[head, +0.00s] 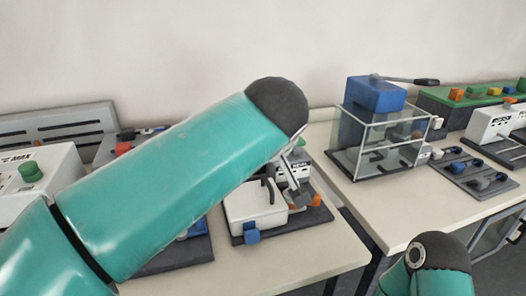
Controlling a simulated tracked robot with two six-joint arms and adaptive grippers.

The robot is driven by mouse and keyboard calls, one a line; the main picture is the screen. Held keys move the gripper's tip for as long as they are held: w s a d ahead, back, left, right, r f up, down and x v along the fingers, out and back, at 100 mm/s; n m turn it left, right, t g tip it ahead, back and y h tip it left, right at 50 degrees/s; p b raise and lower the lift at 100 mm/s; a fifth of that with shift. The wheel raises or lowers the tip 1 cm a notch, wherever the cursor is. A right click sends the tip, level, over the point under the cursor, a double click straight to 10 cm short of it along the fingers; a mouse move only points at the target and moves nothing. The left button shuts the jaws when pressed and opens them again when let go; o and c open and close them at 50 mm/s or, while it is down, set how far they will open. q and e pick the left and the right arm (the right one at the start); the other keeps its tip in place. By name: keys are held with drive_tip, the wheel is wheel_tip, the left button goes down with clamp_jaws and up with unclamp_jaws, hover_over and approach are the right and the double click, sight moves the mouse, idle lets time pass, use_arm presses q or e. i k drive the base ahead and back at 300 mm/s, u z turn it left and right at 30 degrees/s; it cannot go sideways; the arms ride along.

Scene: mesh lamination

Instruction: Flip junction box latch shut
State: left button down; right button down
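A low white box (254,208), which looks like the junction box, sits on a dark base plate (290,224) on the near table. A blue block (251,233), possibly its latch, is at its front edge; I cannot tell whether it is open or shut. My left arm reaches across from the left and covers part of the scene. What looks like my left gripper (288,182) hangs below the arm's end, over the right part of the box. Its fingers are small and dark, and their opening is unclear. My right arm shows only at the bottom right; its gripper is out of view.
A small white labelled unit (299,165) and orange blocks (316,200) stand close to the box. A clear-walled case (385,140) with a blue block (376,95) and lever stands on the right table (400,205). The near table's front right is clear.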

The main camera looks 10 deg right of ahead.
sight(251, 235)
drive_tip(key=k, duration=1)
